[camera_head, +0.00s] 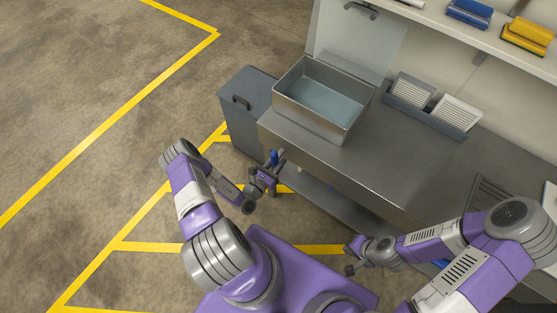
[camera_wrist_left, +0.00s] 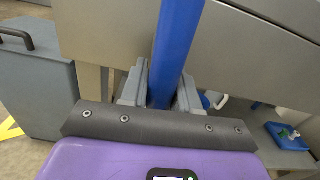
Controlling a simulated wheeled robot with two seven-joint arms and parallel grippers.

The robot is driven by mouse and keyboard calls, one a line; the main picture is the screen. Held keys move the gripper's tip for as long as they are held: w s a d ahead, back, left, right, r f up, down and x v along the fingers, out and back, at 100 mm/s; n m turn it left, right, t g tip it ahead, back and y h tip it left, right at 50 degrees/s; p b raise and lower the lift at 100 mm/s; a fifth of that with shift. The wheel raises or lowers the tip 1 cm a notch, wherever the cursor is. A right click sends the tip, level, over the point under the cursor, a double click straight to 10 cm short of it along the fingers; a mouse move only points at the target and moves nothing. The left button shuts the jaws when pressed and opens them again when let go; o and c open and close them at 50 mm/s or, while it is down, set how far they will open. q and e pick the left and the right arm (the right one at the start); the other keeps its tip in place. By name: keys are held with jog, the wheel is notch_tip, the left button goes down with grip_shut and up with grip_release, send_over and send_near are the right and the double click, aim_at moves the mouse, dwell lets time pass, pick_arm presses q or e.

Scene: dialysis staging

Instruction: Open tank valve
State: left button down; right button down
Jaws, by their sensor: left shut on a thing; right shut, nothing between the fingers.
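The blue valve handle (camera_head: 274,157) shows at the front of the steel counter, below the open metal tank (camera_head: 304,112). In the left wrist view the handle (camera_wrist_left: 180,40) is a long blue bar running up from between the fingers. My left gripper (camera_head: 272,171) is shut on this handle, and its fingers (camera_wrist_left: 160,88) press on both sides of it. The valve body behind the handle is hidden. My right gripper (camera_head: 350,260) is shut and empty, low in front of the counter's right part.
A grey bin (camera_head: 240,118) with a dark handle stands left of the counter (camera_head: 390,172). A rack of white filter-like blocks (camera_head: 425,110) sits at the counter's back. A wall shelf (camera_head: 480,38) holds blue and yellow items. Open floor with yellow lines lies to the left.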

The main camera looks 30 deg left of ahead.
pick_arm(q)
jog(key=shift+a+m, duration=0.1)
jog(key=shift+m, duration=0.4)
jog(key=c, duration=0.9)
grip_release()
jog(key=s, duration=0.2)
jog(key=s+p, duration=0.1)
jog(key=s, duration=0.4)
jog(key=shift+s+a, duration=0.3)
jog(key=shift+a, duration=0.05)
